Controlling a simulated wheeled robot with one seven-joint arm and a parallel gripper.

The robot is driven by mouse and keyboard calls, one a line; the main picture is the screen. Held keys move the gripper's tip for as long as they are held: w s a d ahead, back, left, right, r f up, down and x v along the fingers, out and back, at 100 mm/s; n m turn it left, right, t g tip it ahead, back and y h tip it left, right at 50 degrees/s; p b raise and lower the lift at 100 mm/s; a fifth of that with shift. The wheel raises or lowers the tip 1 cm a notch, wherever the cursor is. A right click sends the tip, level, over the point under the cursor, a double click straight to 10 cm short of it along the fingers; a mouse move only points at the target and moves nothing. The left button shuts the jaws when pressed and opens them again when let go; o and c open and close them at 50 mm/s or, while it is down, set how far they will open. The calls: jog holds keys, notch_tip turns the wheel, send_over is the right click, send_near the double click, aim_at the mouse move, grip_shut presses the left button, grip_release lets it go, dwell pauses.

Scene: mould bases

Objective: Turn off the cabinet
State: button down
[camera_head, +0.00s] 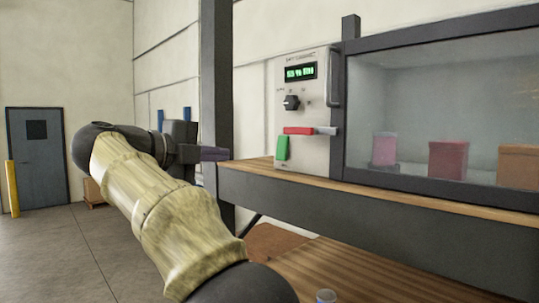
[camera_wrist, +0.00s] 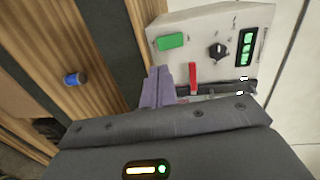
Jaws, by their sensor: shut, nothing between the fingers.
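The cabinet's control panel (camera_head: 303,110) is a light grey upright box with a lit green display (camera_head: 301,72), a black knob (camera_head: 291,102), a red lever (camera_head: 298,131) and a green block or button (camera_head: 282,147). In the wrist view the panel (camera_wrist: 201,25) is turned, with the green button (camera_wrist: 172,41), knob (camera_wrist: 217,50), red lever (camera_wrist: 193,77) and display (camera_wrist: 246,47). My gripper (camera_head: 222,153) is shut and empty, to the left of the panel. In the wrist view its purple fingers (camera_wrist: 158,82) point toward the panel, left of the red lever; contact cannot be told.
A glass-fronted case (camera_head: 440,65) right of the panel holds several coloured blocks. A wooden shelf (camera_head: 245,166) runs below, with a lower wooden surface (camera_head: 345,272) under it. A blue-capped item (camera_wrist: 72,79) lies below the shelf.

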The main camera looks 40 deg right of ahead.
aim_at(279, 160)
jog(key=shift+s+f+g, duration=0.1)
jog(key=shift+s+g, duration=0.2)
jog(key=shift+s, duration=0.05)
jog(key=d+p, duration=0.1)
jog(key=d, duration=0.3)
jog(key=d+f+p, duration=0.1)
jog(key=d, duration=0.3)
jog(key=w+d+p, duration=0.1)
jog(key=d, duration=0.4)
jog(key=shift+f+p, duration=0.3)
jog(key=shift+f, duration=0.05)
jog(key=shift+d+f, duration=0.2)
jog(key=shift+d, duration=0.25)
jog(key=shift+w, duration=0.1)
